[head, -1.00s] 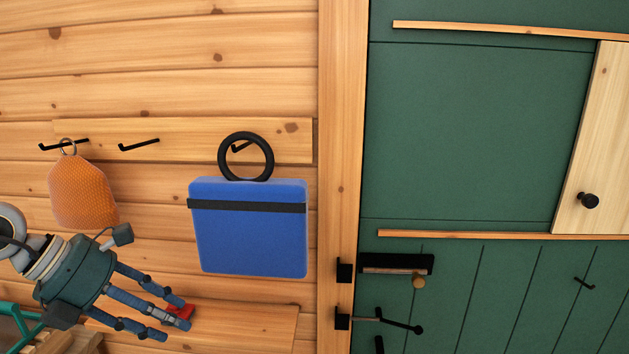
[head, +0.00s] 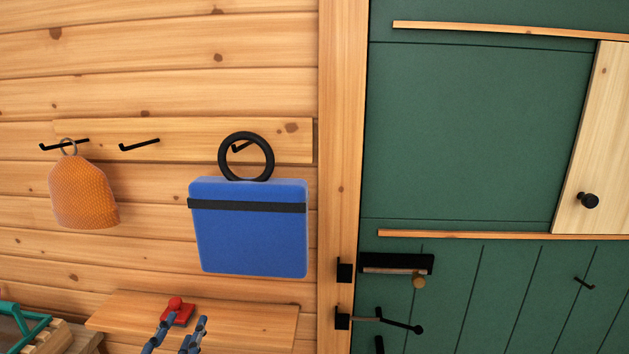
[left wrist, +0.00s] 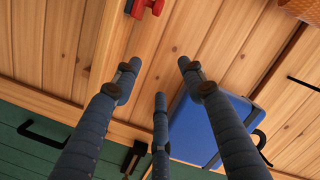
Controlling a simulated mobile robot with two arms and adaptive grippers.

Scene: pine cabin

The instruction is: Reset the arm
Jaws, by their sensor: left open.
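My left gripper (head: 181,328) is at the bottom edge of the head view, in front of a wooden shelf (head: 115,312). Only its blue-grey fingertips show there; the rest is below the frame. In the left wrist view its three fingers (left wrist: 159,78) are spread apart with nothing between them, so it is open and empty. A small red object with a round knob (head: 178,311) is on the shelf, just beyond the fingertips in the head view. My right gripper is in neither view.
A blue bag with a black ring (head: 250,240) and an orange textured holder (head: 82,192) hang from wall hooks. A green door with black hardware (head: 470,130) is at right. A green-handled wooden item (head: 35,330) is at lower left.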

